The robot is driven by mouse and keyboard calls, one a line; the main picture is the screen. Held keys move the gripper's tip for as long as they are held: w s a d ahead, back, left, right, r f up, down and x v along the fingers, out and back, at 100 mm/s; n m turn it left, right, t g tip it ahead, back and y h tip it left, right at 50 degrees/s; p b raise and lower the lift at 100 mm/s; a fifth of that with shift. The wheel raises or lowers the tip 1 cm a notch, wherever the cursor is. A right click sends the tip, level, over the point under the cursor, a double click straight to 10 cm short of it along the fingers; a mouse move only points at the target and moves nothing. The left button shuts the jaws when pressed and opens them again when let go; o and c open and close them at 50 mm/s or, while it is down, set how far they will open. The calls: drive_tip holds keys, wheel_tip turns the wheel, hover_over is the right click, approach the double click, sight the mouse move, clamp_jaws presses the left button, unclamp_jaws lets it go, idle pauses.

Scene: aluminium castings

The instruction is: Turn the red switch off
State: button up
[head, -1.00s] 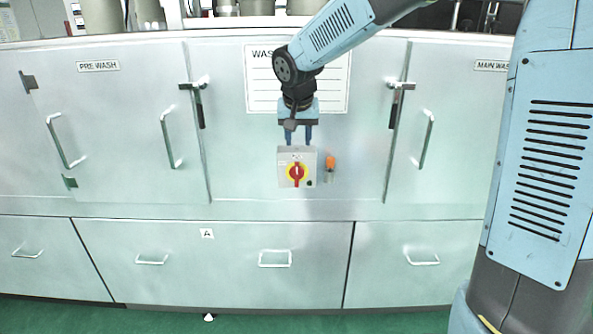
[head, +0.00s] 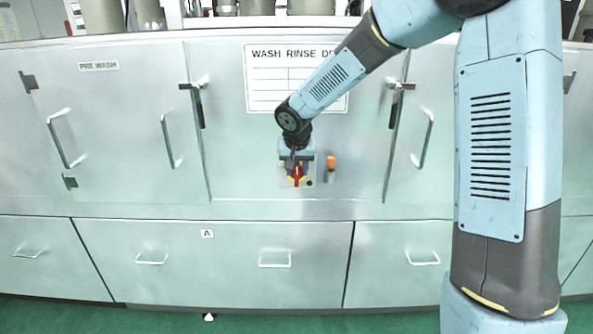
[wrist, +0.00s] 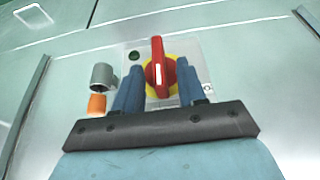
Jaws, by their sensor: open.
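The red switch (head: 297,176) is a rotary handle on a yellow disc, on a grey box fixed to the front of the metal machine. In the wrist view the red handle (wrist: 158,66) stands along the picture's vertical, with a white mark on it. My gripper (wrist: 157,78) is open, with one blue finger on each side of the handle. I cannot tell whether the fingers touch it. In the head view my gripper (head: 297,170) covers the upper part of the box.
An orange-tipped grey fitting (head: 330,167) sits just right of the box, close to my gripper; it also shows in the wrist view (wrist: 100,88). Door handles (head: 167,141) and latches (head: 197,100) stick out on both sides. A white chart (head: 265,90) is above.

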drive_tip(key=shift+w+f, duration=0.2)
drive_tip(key=shift+f, duration=0.3)
drive_tip(key=shift+c, duration=0.3)
clamp_jaws()
